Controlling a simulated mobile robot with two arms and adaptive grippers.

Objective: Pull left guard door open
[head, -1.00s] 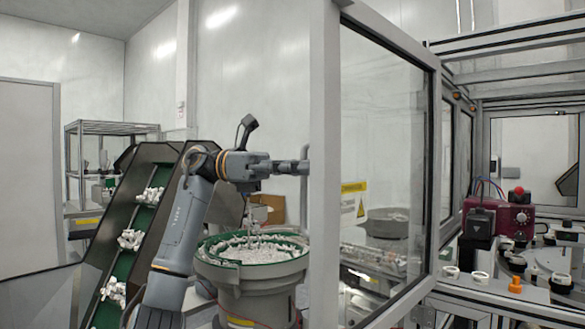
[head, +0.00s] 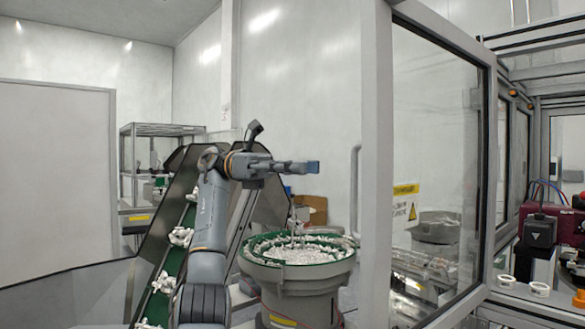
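The left guard door (head: 377,180) is a large glass panel in a pale grey frame, with a yellow warning label. It stands swung out from the cell, its near edge towards me and the cell interior exposed to its right. Its vertical bar handle (head: 355,190) is on the left side of the near frame post. My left gripper (head: 313,167) points right at about the handle's upper part and is apart from it, with a clear gap. I see its fingers side-on, so their opening is unclear. My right gripper is not in view.
A feeder bowl (head: 340,268) with a green rim, full of small white parts, stands below my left gripper. A dark inclined conveyor (head: 150,290) is behind my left arm. In the cell, a dark red device (head: 566,222) stands among small fixtures at the right.

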